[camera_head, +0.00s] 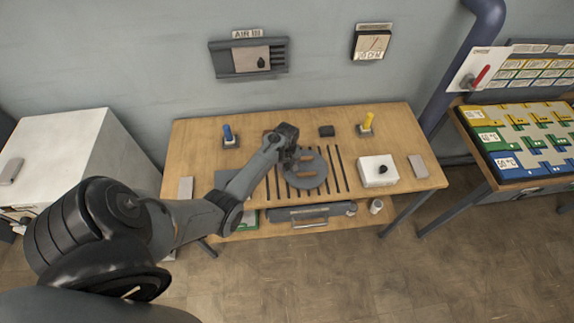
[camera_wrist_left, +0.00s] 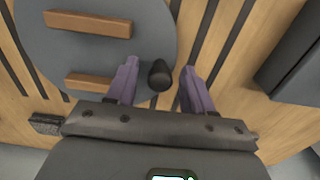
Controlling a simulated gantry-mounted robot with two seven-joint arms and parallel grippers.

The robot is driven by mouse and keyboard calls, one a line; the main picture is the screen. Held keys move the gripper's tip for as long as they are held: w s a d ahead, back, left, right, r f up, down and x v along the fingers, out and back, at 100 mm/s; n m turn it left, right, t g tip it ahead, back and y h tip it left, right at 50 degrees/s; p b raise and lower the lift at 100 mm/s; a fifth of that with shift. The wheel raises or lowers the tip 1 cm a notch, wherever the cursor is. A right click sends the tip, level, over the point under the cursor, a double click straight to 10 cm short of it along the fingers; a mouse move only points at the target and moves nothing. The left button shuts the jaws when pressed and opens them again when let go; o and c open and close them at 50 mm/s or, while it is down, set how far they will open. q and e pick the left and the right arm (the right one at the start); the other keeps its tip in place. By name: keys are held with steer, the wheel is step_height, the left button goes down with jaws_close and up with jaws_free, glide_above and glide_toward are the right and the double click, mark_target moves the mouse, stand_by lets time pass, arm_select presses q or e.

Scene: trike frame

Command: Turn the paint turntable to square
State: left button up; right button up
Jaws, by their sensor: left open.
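The paint turntable is a round grey disc (camera_head: 307,170) on the wooden table, with two wooden blocks (camera_wrist_left: 88,23) on it. In the left wrist view the disc (camera_wrist_left: 150,40) fills the upper left, and a dark upright knob (camera_wrist_left: 160,75) stands at its edge. My left gripper (camera_wrist_left: 160,88) is open, its two purple-grey fingers on either side of the knob with gaps between. In the head view my left gripper (camera_head: 292,155) is over the left part of the disc and hides some of it. My right gripper is in neither view.
Dark strips (camera_head: 346,169) run across the wooden table (camera_head: 395,130). A blue-handled tool (camera_head: 228,134) and a yellow-handled one (camera_head: 367,122) stand at the back. A white box with a dark knob (camera_head: 377,173) stands to the right, beside a grey block (camera_head: 418,166).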

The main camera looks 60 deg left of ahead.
arm_select(q)
jaws_close()
stand_by(0.3)
